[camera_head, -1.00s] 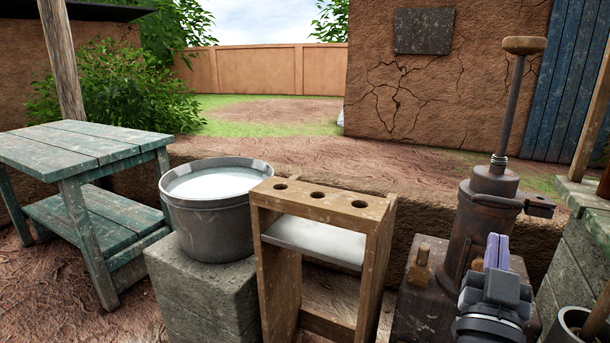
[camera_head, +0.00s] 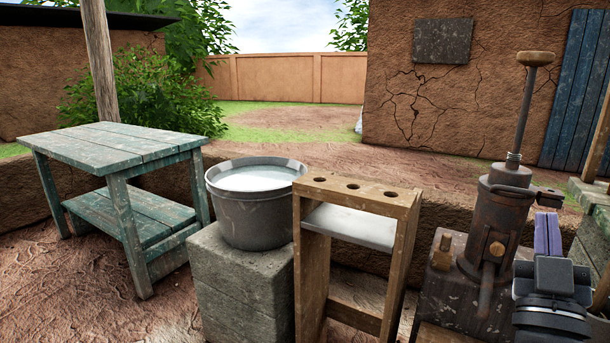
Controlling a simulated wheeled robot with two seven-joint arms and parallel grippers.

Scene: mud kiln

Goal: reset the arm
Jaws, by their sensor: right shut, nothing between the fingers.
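My right gripper (camera_head: 547,236) is at the lower right. Its two purple-grey fingers point up and are together, with nothing held between them. It stands just right of a rusty metal pump-like device (camera_head: 493,225) with a rod and wooden knob at its top. The gripper overlaps the device's right side in the picture, and I cannot tell whether they touch. My left gripper is out of view.
A wooden rack (camera_head: 405,235) with three holes stands left of the device. A metal bucket of pale liquid (camera_head: 250,222) sits on a stone block (camera_head: 240,285). A green slatted table (camera_head: 125,150) stands at the left. Bare ground lies in front of it.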

